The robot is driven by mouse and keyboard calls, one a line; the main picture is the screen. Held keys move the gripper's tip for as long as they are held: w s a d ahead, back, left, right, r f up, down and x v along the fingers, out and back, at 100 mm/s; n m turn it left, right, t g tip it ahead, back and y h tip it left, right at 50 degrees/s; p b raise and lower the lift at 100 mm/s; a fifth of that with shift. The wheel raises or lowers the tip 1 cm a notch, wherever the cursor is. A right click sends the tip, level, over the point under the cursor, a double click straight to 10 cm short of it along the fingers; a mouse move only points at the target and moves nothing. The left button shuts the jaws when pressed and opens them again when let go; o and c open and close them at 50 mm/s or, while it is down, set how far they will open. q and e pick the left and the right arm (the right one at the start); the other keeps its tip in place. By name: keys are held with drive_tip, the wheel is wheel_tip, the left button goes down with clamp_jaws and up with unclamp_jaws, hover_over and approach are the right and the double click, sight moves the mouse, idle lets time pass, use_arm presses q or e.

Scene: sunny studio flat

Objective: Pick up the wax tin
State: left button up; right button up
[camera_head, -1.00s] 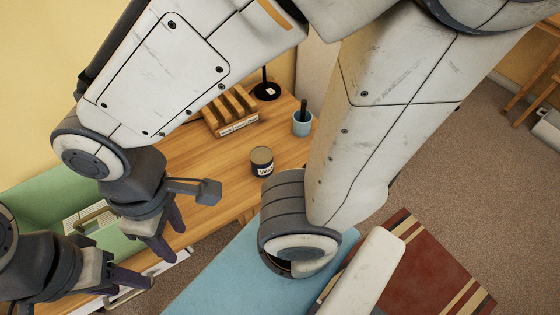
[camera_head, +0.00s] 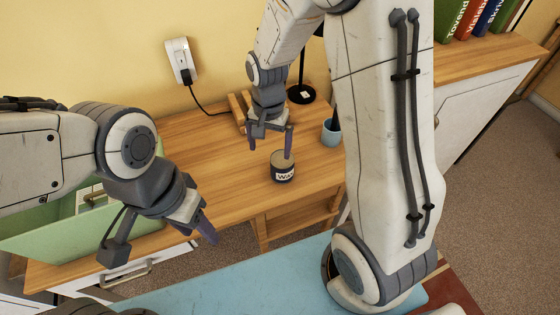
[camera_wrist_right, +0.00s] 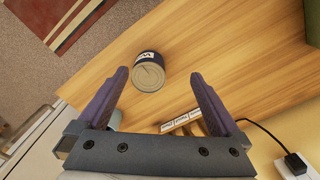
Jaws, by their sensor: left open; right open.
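The wax tin (camera_head: 283,174) is a dark round tin with a pale lid and a white label. It stands upright on the wooden desk (camera_head: 205,150). My right gripper (camera_head: 270,152) is open, with its fingers pointing down just above and behind the tin. In the right wrist view the tin (camera_wrist_right: 149,73) shows between and beyond the fingertips, not gripped. My left gripper (camera_head: 204,226) is empty and open, to the left of the tin, over the desk's front edge.
A blue cup (camera_head: 331,133), a black lamp base (camera_head: 301,94) and a wooden organizer (camera_head: 238,108), partly hidden, stand behind the tin. A green box (camera_head: 50,232) is at the left. The desk left of the tin is clear.

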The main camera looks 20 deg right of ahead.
sight(282, 167)
drive_tip(key=d+f+m, duration=0.1)
drive_tip(key=w+d+f+m, duration=0.1)
drive_tip(key=f, duration=0.1)
drive_tip(key=w+d+f, duration=0.1)
drive_tip(key=d, duration=0.1)
drive_tip(key=shift+w+f+m, duration=0.2)
drive_tip(key=shift+m, duration=0.5)
drive_tip(key=f, duration=0.4)
drive_tip(key=shift+w+d+f, duration=0.15)
drive_tip(key=shift+d+f, duration=0.15)
drive_tip(key=shift+f, duration=0.1)
drive_tip(key=shift+w+f, duration=0.15)
drive_tip(key=shift+f, duration=2.85)
clamp_jaws()
